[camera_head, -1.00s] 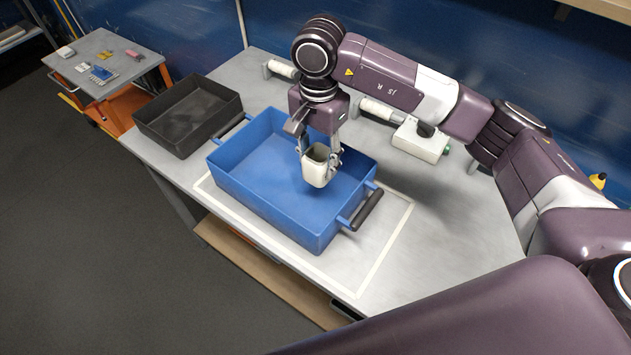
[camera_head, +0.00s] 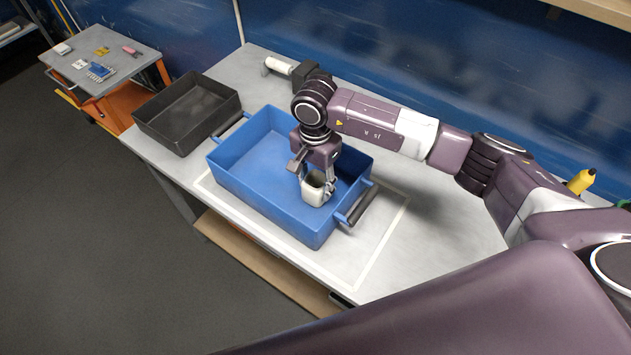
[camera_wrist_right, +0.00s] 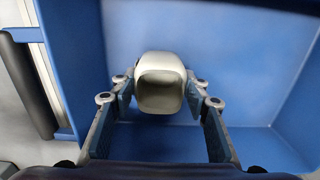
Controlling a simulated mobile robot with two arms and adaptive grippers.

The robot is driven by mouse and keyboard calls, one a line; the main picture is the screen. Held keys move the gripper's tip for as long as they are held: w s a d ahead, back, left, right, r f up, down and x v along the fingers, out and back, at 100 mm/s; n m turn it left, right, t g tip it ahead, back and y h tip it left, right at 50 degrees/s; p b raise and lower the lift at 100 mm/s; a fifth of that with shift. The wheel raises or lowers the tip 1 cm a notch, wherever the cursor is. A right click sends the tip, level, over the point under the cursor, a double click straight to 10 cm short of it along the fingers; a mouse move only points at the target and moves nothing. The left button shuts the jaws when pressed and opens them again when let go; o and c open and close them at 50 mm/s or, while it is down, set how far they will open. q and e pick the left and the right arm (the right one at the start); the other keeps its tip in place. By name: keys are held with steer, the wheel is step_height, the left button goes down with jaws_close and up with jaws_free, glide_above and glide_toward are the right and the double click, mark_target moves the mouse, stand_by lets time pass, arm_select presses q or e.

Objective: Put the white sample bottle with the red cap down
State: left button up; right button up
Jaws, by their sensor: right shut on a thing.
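My right gripper (camera_head: 318,184) points down inside the blue bin (camera_head: 262,205), near its right end. It is shut on a whitish, rounded container (camera_head: 313,194) with a dark, hollow-looking top. No red cap shows on it, so I cannot confirm that it is the sample bottle. In the right wrist view, the container (camera_wrist_right: 161,92) sits between the two fingers, with the bin's blue floor (camera_wrist_right: 245,50) beyond it. Whether its base touches the floor I cannot tell. My left gripper is not in view.
The bin stands on a grey table (camera_head: 420,235), with a black handle (camera_head: 362,206) at its right end. A dark, empty tray (camera_head: 165,131) stands to its left. A small cart (camera_head: 75,50) with small items is at the far left. The bin's left part is clear.

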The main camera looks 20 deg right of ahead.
steer(key=shift+f, duration=0.2)
steer(key=o, duration=1.2)
steer(key=shift+r, duration=0.1)
steer(key=shift+r, duration=0.1)
steer(key=shift+r, duration=0.2)
step_height(320, 180, up, 12)
steer(key=b, duration=0.3)
steer(key=shift+f, duration=0.15)
steer(key=shift+f, duration=0.1)
